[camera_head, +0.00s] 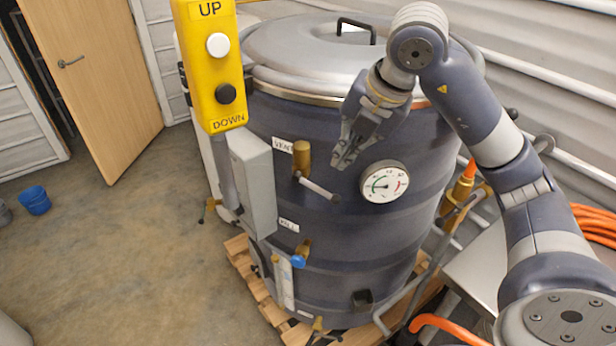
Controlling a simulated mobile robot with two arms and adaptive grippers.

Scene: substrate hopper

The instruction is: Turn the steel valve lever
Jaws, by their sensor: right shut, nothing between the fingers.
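The steel valve lever (318,189) sticks out from a brass valve (301,158) on the front of the dark hopper tank (330,235). It slopes down to the right from the valve's lower end. A small label that seems to read VENT is beside the valve. My right gripper (341,165) points down in front of the tank, just above and right of the lever's free end. It is shut with nothing in it and looks apart from the lever, though the depth between them is hard to tell. My left gripper is not in view.
A round gauge (385,181) is right of my gripper. A yellow UP/DOWN control box (211,70) hangs at the upper left, above a grey box (254,180). A blue-handled valve (300,261) is lower down. The floor at left is mostly clear, with a blue bucket (34,200).

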